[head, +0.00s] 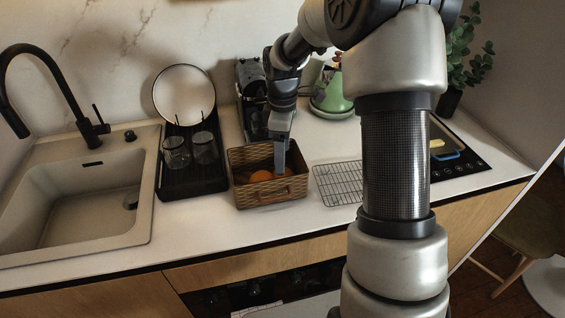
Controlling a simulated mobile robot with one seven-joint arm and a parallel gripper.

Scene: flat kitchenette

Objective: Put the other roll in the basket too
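The woven basket (270,193) stands on the counter between the drying rack and a wire rack. An orange-brown rounded item, seemingly a roll (261,176), lies inside it. More brown shows beside it, but I cannot tell whether that is a second roll. My gripper (280,168) points down into the basket, its tip at or below the rim level. Only one side of the fingers shows, so I cannot tell whether it is open or holds anything. No roll shows on the visible part of the wire rack (336,184).
A black drying rack (192,183) with glasses and a plate (184,94) stands left of the basket, beside the sink (85,205). A coffee machine (250,95) is behind it. A green kettle (331,92) and hob (462,165) are right. My arm hides part of the counter.

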